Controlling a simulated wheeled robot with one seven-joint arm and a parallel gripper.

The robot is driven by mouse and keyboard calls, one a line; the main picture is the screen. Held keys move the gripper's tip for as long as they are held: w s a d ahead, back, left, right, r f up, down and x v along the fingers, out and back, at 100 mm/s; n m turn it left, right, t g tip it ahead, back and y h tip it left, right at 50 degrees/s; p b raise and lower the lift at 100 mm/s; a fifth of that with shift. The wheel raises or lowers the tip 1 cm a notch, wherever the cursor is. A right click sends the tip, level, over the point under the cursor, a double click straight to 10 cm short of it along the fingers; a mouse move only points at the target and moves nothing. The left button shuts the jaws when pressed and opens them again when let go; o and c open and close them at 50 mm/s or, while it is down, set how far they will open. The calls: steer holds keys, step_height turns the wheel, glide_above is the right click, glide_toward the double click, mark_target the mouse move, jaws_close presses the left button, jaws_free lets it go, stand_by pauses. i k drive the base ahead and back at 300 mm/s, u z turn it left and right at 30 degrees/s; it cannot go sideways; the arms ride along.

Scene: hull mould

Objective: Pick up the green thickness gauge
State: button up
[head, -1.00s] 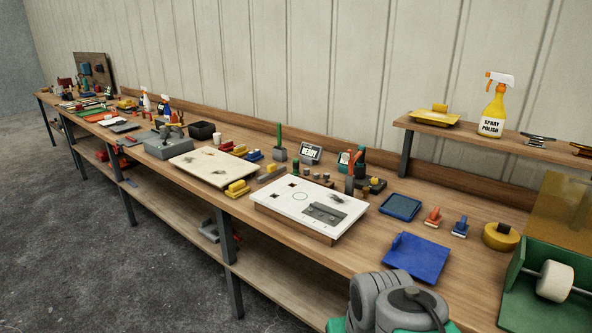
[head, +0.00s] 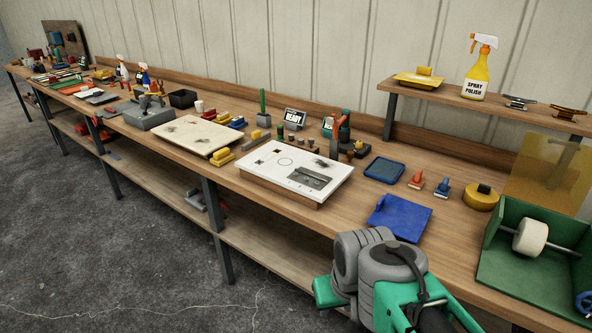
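I cannot tell for sure which thing is the green thickness gauge. A small teal-green item (head: 328,127) stands on the bench just right of the READY sign (head: 294,118), partly crowded by a dark green bottle-like thing and an orange-topped tool. A slim upright green piece in a grey block (head: 262,110) stands left of the sign. Both are small in the head view. My arm's grey and green links fill the bottom right, in front of the bench edge. My gripper is outside the picture.
A white board (head: 268,163) lies before the sign, with a cream board (head: 185,136) to its left. A blue plate (head: 400,217), blue tray (head: 384,170), yellow roll (head: 481,197) and green roller box (head: 500,262) stand right. A raised shelf (head: 490,100) holds spray polish (head: 478,70).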

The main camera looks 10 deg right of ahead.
mark_target(280, 127)
steer(key=u, duration=0.5)
steer(key=k, duration=0.6)
steer(key=u, duration=0.85)
steer(key=i, duration=2.75)
steer(key=z, duration=0.95)
steer(key=i, duration=0.85)
steer(key=z, duration=1.45)
steer(key=i, duration=0.6)
steer(key=z, duration=0.45)
